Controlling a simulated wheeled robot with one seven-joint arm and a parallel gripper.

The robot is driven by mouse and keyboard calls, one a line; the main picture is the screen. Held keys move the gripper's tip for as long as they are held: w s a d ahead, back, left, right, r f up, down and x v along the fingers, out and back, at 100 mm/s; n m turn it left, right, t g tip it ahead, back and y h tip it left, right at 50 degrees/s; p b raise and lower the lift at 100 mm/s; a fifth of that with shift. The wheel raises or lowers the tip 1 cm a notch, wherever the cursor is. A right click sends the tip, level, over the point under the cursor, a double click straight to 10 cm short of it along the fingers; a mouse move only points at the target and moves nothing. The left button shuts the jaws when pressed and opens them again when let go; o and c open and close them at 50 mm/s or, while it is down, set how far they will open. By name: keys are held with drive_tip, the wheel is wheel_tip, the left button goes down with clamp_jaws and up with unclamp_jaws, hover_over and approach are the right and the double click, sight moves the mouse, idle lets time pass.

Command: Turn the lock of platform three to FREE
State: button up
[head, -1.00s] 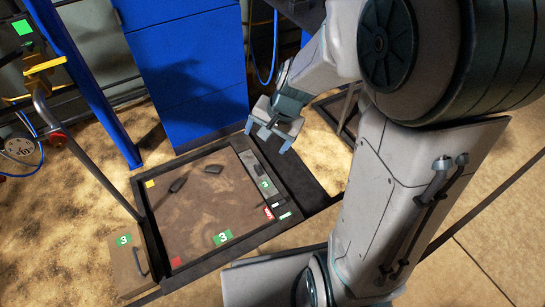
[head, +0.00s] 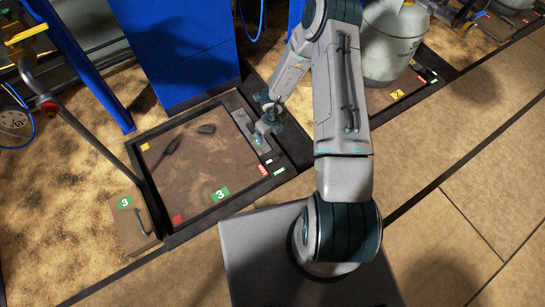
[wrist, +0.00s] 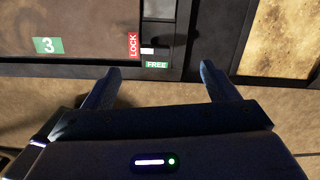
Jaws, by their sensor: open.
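Platform three (head: 200,175) is a brown plate in a dark frame, with a green "3" label (head: 220,194) near its front. A grey lock strip (head: 237,107) runs along its right side. At the strip's front end are a red LOCK label (head: 263,169) and a green FREE label (head: 279,172). In the wrist view the LOCK label (wrist: 133,46) is beside a small white mark (wrist: 147,51), with the FREE label (wrist: 157,64) below. My gripper (head: 266,127) is open and empty over the strip, hiding part of it. I cannot tell the lock's position.
A blue cabinet (head: 180,50) stands behind the platform. A grey gas cylinder (head: 393,45) stands on the neighbouring platform at right. A box with a "3" label and handle (head: 133,222) is at the left, beside a leaning pole (head: 85,135).

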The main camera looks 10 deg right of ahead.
sight(273, 159)
drive_tip(key=shift+m+g, duration=0.5)
drive_tip(key=shift+m, duration=0.4)
drive_tip(key=f+b, duration=0.2)
drive_tip(key=f, duration=0.3)
drive_tip(key=s+f+b, duration=0.1)
drive_tip(key=f+b, duration=0.1)
drive_tip(key=f, duration=0.4)
drive_tip(key=s+f+b, duration=0.1)
drive_tip(key=f+b, duration=0.2)
drive_tip(key=f, duration=0.2)
drive_tip(key=shift+s+f, duration=0.15)
drive_tip(key=shift+f, duration=0.15)
drive_tip(key=shift+d, duration=0.1)
drive_tip(key=c, duration=1)
